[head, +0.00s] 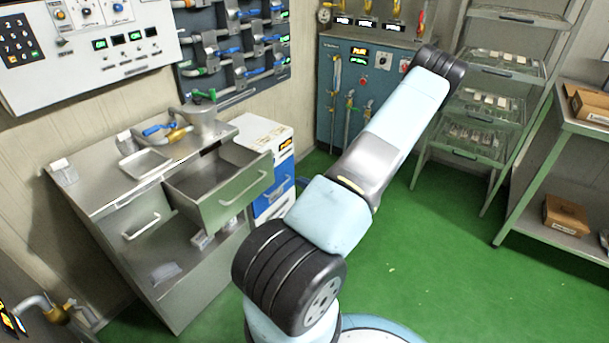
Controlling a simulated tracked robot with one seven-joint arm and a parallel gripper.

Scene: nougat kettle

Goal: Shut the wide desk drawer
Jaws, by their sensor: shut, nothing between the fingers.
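The metal desk (112,190) stands at the left against the wall. Its wide drawer (235,198) is pulled out toward the lower right, with its open inside showing and a bar handle on its front. The inside that shows looks empty. A narrower front with a handle (141,226) to its left sits flush with the desk. My arm rises from the bottom middle toward the upper right, to the right of the drawer and apart from it in the picture. My gripper is not visible; the arm's last visible part is a dark joint at the upper right.
A white and blue cabinet (270,150) stands just behind the drawer. Shelves (483,125) and a bench (560,190) line the right. Green floor (430,265) is clear.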

